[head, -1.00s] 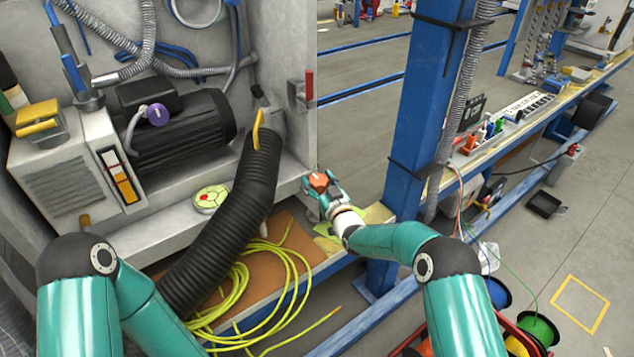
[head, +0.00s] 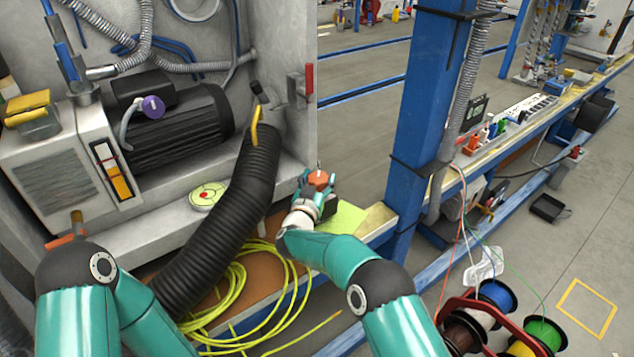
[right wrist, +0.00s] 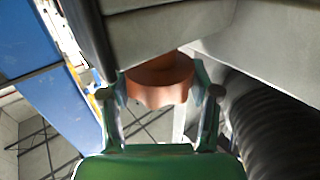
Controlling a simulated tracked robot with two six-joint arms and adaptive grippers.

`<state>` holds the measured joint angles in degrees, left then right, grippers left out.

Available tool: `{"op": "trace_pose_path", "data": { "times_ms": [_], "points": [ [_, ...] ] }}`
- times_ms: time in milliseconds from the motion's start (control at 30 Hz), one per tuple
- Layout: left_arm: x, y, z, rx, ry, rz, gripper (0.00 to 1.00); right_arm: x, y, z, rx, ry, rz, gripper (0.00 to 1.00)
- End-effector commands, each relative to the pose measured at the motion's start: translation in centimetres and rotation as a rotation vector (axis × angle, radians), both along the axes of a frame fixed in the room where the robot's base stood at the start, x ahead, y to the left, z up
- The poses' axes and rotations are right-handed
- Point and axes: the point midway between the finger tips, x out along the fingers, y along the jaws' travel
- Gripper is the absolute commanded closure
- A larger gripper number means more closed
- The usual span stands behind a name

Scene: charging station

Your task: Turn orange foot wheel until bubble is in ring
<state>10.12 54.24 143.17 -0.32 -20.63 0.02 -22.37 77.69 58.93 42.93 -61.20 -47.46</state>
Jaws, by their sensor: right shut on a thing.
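The orange foot wheel (head: 319,178) sits under the corner of the grey cabinet. My right gripper (head: 317,187) is shut on it from below. In the right wrist view the orange wheel (right wrist: 160,82) lies between the two fingers of the right gripper (right wrist: 161,92), just under the grey edge. The round yellow-green level (head: 207,195) rests on the cabinet ledge, left of the wheel. A small red mark shows on it; bubble and ring are too small to tell apart.
A thick black corrugated hose (head: 228,230) runs down between the level and my right gripper. Coiled yellow cable (head: 245,285) lies below it. A blue post (head: 428,110) stands to the right. Cable spools (head: 495,296) are at lower right.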

Motion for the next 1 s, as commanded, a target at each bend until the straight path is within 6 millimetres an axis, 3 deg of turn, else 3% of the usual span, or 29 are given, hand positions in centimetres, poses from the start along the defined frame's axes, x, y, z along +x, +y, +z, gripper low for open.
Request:
{"op": "trace_pose_path", "data": {
  "times_ms": [667, 700, 833, 1000],
  "points": [
    [0.00, 0.00, -0.36, 0.000, 0.000, 0.000, 0.14, -0.06, 0.11, -0.19, 0.000, 0.003, -0.086, 0.74],
    [0.00, 0.00, -0.36, 0.000, 0.000, 0.000, 0.14, -0.06, 0.11, -0.19, 0.000, 0.003, -0.086, 0.35],
    [0.00, 0.00, -0.36, 0.000, 0.000, 0.000, 0.14, -0.04, 0.09, -0.14, -0.001, 0.002, -0.086, 0.14],
    [0.00, 0.00, -0.35, 0.000, 0.000, 0.000, 0.14, -0.01, 0.08, -0.07, 0.000, 0.001, -0.086, 0.14]
  ]
}}
